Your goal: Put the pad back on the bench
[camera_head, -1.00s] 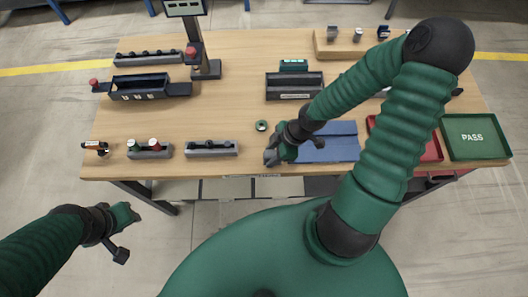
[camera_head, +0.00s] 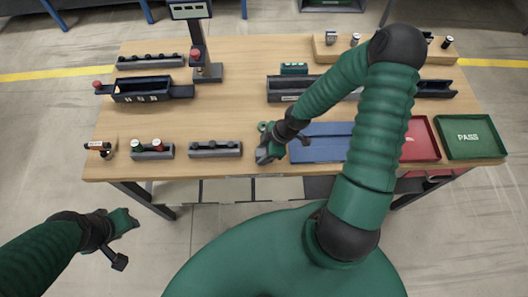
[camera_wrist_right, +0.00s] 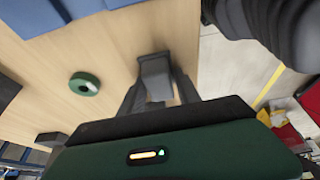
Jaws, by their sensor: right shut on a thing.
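My right gripper (camera_head: 264,154) is low over the front edge of the wooden bench (camera_head: 225,110), left of the blue mat. In the right wrist view its dark fingers (camera_wrist_right: 156,92) are shut on a small grey piece (camera_wrist_right: 155,70), which seems to be the pad. The fingers hide part of it, and I cannot tell whether it touches the bench top. My left gripper (camera_head: 122,241) is open and empty in front of the bench, over the floor.
A green ring (camera_head: 263,127) lies just behind my right gripper. Grey blocks (camera_head: 215,149) stand to the left. A blue mat (camera_head: 318,142), red tray (camera_head: 420,140) and green PASS tray (camera_head: 470,137) are to the right. Bare wood lies behind the ring.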

